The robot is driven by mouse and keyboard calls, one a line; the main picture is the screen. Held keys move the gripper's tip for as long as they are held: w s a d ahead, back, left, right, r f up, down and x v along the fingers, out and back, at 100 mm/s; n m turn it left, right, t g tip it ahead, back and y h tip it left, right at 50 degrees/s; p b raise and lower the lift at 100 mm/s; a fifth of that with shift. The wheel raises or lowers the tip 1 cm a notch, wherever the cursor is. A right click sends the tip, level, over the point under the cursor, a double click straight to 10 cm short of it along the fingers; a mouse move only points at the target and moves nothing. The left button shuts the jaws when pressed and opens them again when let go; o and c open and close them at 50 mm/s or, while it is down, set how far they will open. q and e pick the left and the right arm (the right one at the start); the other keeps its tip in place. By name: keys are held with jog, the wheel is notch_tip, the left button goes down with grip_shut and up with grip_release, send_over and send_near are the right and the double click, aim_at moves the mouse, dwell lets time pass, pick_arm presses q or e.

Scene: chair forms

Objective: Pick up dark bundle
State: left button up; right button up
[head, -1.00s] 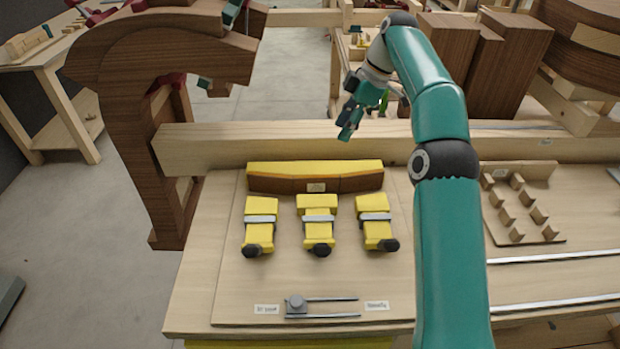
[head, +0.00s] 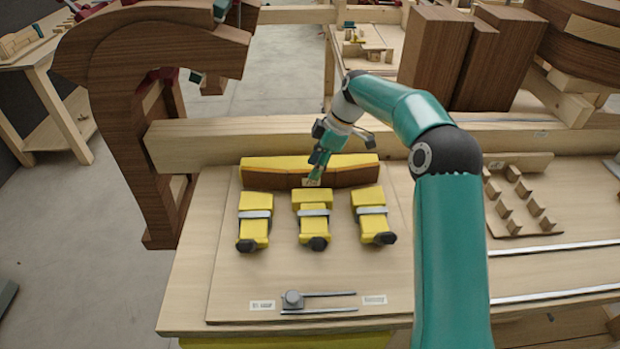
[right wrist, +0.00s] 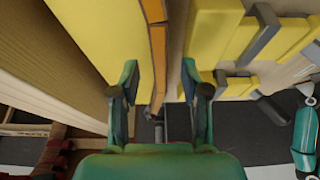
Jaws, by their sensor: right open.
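The dark bundle (head: 345,179) is a long, slightly bent brown strip with a small pale label. It lies along the front of a yellow form (head: 270,162) at the back of the board. My right gripper (head: 314,180) points down at the bundle's middle, by its label, and covers part of it. In the right wrist view the gripper (right wrist: 160,75) is open, and the bundle's orange-brown edge (right wrist: 158,60) runs between its fingers, beside the yellow form. I cannot tell whether the fingers touch it. My left gripper is not in view.
Three yellow clamp blocks (head: 313,212) with grey bands stand just in front. A thick wooden beam (head: 250,143) crosses behind, and a large brown curved form (head: 120,120) stands at left. A pegged rack (head: 520,205) lies at right.

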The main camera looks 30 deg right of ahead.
jog(key=shift+x, duration=1)
jog(key=shift+f, duration=0.15)
grip_shut()
